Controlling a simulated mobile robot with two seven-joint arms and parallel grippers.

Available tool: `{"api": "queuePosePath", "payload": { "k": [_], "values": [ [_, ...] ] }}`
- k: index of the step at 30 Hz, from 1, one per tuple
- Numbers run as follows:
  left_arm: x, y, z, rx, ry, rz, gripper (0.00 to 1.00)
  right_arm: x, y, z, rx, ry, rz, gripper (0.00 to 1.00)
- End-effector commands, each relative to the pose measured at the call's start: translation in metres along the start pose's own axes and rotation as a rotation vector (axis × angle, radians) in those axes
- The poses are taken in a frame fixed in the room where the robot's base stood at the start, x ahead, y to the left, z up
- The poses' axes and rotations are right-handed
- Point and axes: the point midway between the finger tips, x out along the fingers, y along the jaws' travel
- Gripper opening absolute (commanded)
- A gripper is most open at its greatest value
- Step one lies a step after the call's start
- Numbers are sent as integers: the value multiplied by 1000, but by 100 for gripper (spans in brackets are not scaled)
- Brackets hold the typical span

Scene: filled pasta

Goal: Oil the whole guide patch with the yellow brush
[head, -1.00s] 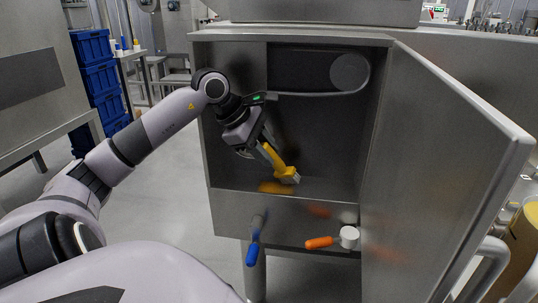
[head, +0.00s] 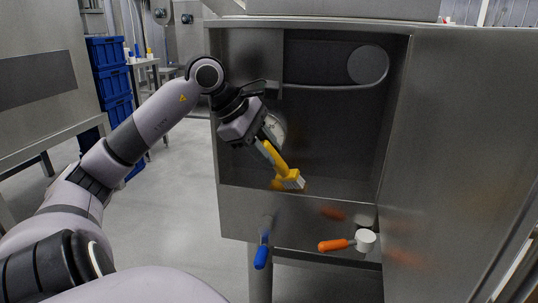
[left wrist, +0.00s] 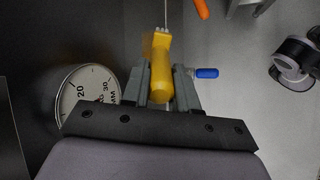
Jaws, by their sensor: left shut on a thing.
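The yellow brush (head: 281,161) is in my left gripper (head: 269,142), which is shut on its handle. The brush tilts down to the right, its pale bristles low in the opening of the steel cabinet (head: 232,205), above the front ledge. Whether the bristles touch anything cannot be told. In the left wrist view, the brush (left wrist: 160,75) stands between the gripper fingers (left wrist: 161,70). A grey disc (head: 368,66) is on the cabinet's back wall; I cannot tell whether it is the guide patch. My right gripper is not in view.
A round dial (left wrist: 88,92) is beside the left gripper, partly hidden behind it in the head view. The open door (head: 455,160) bounds the right side.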

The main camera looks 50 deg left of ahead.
Motion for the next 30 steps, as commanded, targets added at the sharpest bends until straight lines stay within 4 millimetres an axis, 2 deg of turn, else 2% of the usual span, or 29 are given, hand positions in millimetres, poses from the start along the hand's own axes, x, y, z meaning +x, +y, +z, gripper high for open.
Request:
{"api": "queuePosePath", "payload": {
  "k": [1, 15, 23, 30],
  "values": [
    [7, -3, -5, 0, -1, 2, 0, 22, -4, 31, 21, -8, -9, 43],
    [15, 30, -16, 0, 0, 0, 0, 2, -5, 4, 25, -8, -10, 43],
    [19, 32, -19, 0, 2, -2, 0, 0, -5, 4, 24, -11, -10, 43],
    [15, 33, -17, 0, 4, -6, 0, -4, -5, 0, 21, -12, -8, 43]
  ]
}}
